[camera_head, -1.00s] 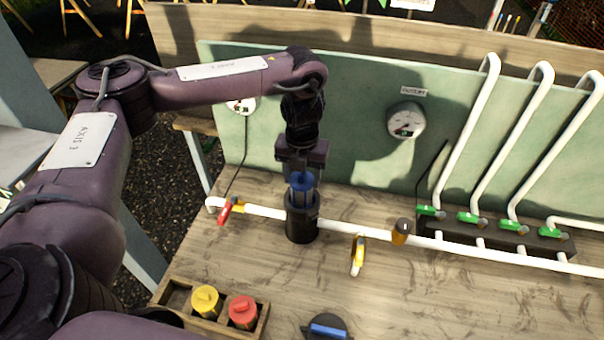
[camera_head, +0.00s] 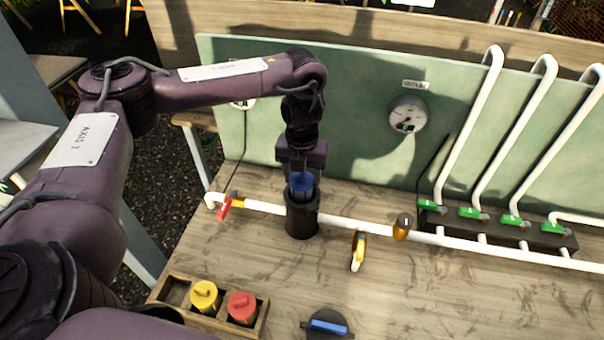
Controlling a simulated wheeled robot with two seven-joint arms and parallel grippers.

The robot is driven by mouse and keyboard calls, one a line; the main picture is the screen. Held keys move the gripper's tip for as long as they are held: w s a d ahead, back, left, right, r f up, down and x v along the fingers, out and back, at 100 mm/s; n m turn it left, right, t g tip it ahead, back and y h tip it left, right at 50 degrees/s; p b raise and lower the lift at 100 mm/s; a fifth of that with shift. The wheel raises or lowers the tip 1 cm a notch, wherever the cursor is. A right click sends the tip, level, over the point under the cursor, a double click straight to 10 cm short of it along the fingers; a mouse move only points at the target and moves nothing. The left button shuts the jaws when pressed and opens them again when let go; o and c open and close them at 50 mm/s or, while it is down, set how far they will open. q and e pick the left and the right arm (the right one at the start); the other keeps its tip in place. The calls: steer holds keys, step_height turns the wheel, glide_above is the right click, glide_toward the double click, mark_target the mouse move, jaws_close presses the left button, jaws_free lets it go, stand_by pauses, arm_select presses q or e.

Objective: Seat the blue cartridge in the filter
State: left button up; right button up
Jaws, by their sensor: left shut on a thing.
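The blue cartridge (camera_head: 302,184) is upright at the mouth of the black filter housing (camera_head: 302,219), its lower part hidden inside the housing. My left gripper (camera_head: 302,176) points straight down over the housing and is shut on the cartridge's top. The housing sits in line with the white pipe on the bench. A round black cap with a blue bar (camera_head: 328,326) lies on the bench at the front. My right gripper is not in view.
A wooden box (camera_head: 262,322) at the front left holds a yellow cartridge (camera_head: 205,296) and a red cartridge (camera_head: 242,307). A green panel with gauges stands behind. The bench's front right is clear.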

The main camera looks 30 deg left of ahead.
arm_select(q)
steer(key=shift+f+b, duration=0.35)
steer(key=shift+f, duration=0.3)
steer(key=shift+f+b, duration=0.7)
steer(key=shift+f, duration=0.5)
steer(key=shift+s+f, duration=0.1)
